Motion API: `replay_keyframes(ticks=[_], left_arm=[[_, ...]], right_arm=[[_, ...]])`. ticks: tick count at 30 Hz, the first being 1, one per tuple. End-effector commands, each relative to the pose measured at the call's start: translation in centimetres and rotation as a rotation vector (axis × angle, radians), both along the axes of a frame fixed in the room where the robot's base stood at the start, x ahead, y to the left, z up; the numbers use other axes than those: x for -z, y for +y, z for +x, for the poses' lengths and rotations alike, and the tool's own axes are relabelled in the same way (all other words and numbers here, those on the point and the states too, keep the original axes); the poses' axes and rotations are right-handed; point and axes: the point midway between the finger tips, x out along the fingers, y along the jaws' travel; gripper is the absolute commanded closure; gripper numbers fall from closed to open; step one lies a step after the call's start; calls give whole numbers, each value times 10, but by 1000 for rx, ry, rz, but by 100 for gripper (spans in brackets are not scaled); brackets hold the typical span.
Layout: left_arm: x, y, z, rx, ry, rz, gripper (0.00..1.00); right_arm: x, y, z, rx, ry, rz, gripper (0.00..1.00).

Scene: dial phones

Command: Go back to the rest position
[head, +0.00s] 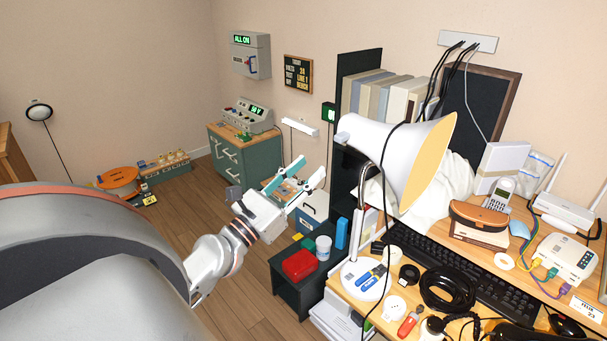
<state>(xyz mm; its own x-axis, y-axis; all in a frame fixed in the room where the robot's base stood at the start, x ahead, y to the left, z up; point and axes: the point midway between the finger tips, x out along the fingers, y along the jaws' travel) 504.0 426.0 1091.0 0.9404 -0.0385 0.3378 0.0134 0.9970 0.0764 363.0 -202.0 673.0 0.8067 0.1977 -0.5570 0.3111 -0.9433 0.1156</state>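My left gripper (308,168) shows in the middle of the head view, at the end of a white wrist. Its two teal-and-white fingers point up and to the right and stand apart, with nothing visible between them. It is in the air in front of the green cabinet and left of the black shelf. A large grey rounded part of my own arm fills the lower left. My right gripper is not in view.
A green drawer cabinet (242,158) stands by the wall. A small dark stand (292,298) with a red box (299,264) is below the gripper. A crowded desk with a large lamp (398,150) and black keyboard (470,270) is at right. Floor (185,205) at left is mostly clear.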

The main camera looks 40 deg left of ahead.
Motion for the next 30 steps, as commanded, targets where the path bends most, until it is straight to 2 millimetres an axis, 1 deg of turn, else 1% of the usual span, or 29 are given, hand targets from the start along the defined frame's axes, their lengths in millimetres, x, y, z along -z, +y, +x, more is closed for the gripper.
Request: replay_keyframes(ticks=[6,23,26,29,30], left_arm=[[2,0,-5,0,1,1,67],[4,-1,-5,-3,4,10,67],[17,-6,-3,-22,24,93,67],[47,-21,-2,-59,70,301,67],[64,-30,-1,-73,93,417,67]], right_arm=[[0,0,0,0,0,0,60],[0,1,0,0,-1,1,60],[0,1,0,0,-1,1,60],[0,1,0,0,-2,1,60],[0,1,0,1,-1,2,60]])
